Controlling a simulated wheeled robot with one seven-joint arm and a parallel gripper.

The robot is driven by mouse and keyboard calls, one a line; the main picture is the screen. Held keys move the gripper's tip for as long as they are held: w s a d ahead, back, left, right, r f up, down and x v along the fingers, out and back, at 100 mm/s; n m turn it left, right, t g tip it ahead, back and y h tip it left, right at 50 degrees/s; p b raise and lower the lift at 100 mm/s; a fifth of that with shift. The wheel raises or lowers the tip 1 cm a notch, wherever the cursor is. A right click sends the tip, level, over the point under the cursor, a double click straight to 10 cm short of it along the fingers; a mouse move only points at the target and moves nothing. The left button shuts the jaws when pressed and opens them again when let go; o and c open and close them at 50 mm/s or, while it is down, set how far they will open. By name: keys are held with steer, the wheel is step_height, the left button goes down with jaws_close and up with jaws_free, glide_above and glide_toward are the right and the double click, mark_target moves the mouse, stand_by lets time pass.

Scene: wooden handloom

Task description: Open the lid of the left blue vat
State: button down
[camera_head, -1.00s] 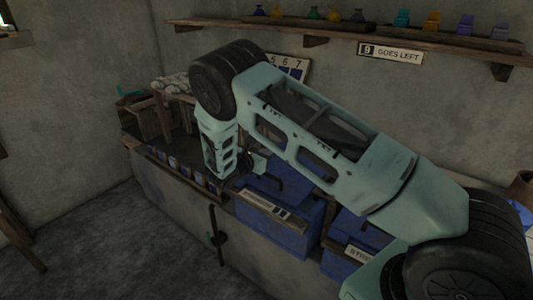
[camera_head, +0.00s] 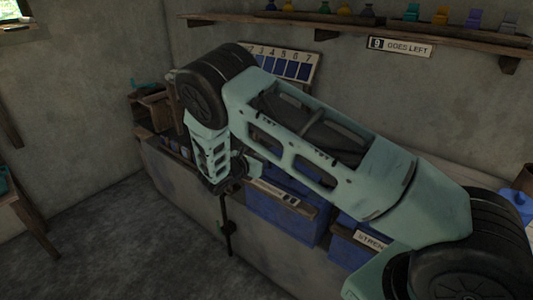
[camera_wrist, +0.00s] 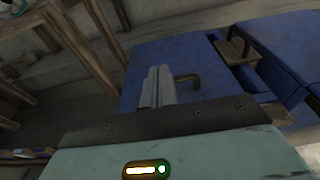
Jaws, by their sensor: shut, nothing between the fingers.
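The left blue vat (camera_head: 283,217) stands in the bench with a label plate on its front; my arm hides much of its top in the head view. In the wrist view its blue lid (camera_wrist: 185,48) looks flat and shut, with a bent dark-brown handle (camera_wrist: 189,78) on it. My gripper (camera_wrist: 158,82) is shut and empty, its fingers over the lid just left of the handle. Whether the fingers touch the handle or lid I cannot tell. In the head view the fingertips are hard to make out near the vat's front-left corner.
A second blue vat (camera_head: 347,251) stands to the right; its lid (camera_wrist: 285,45) also shows in the wrist view. A wooden stand (camera_wrist: 85,35) is left of the left vat. A shelf (camera_head: 450,35) with coloured bottles runs along the wall. The floor in front is clear.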

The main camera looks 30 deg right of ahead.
steer(key=a, duration=0.2)
steer(key=y+p, duration=0.2)
steer(key=p, duration=0.3)
glide_toward(271, 176)
step_height(271, 176, up, 3)
steer(key=shift+g, duration=0.3)
steer(key=p+x, duration=0.2)
steer(key=x, duration=0.8)
steer(key=shift+r, duration=0.1)
steer(key=shift+w, duration=0.1)
